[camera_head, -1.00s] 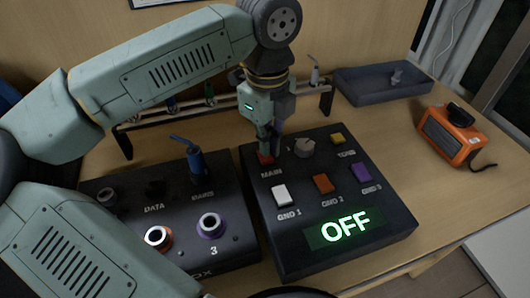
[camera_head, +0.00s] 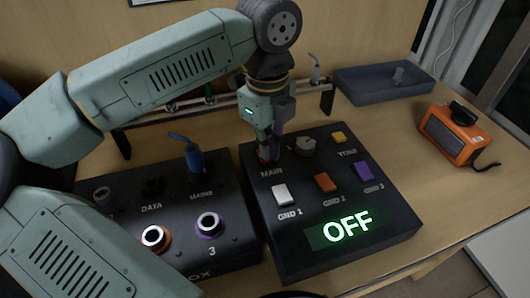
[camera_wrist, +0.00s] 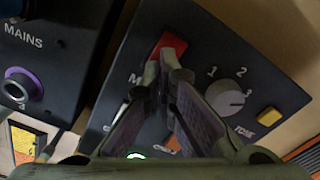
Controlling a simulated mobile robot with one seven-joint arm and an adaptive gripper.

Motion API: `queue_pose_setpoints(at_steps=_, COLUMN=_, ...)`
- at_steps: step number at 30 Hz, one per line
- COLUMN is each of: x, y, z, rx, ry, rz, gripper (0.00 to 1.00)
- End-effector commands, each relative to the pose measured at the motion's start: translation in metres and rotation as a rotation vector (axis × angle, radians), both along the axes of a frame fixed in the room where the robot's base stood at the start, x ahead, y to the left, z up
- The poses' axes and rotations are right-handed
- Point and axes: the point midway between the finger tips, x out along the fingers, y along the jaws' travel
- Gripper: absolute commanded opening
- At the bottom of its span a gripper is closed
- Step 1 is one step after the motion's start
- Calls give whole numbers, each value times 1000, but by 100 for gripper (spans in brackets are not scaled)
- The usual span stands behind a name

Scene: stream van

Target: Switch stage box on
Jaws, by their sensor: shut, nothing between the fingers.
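The stage box with the lit green OFF display (camera_head: 347,229) is the black control box (camera_head: 290,250) right of centre. Its red MAIN switch (camera_wrist: 168,45) sits at its back left corner. My gripper (camera_head: 267,158) points down at this switch, its fingers shut and empty. In the wrist view the fingertips (camera_wrist: 169,62) overlap the lower part of the red switch; whether they touch it I cannot tell. In the head view the fingers hide most of the switch. A grey dial (camera_head: 304,146) marked with numbers is just right of the fingers.
White (camera_head: 282,195), orange (camera_head: 324,182), purple (camera_head: 363,171) and yellow (camera_head: 338,137) buttons share the panel. A second black box (camera_head: 232,245) with sockets and a blue plug (camera_head: 193,160) stands left. A grey tray (camera_head: 375,92) and orange device (camera_head: 453,137) are at the right.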

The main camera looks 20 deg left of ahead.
Motion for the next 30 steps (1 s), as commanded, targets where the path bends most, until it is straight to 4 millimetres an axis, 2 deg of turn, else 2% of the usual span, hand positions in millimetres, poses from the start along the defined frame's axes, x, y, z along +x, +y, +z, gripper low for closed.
queue_pose_setpoints(at_steps=19, x=0, y=0, z=-8, rx=0, ry=1, rz=0, gripper=0)
queue_pose_setpoints(at_steps=30, x=0, y=0, z=17, rx=1, ry=0, rz=0, gripper=0)
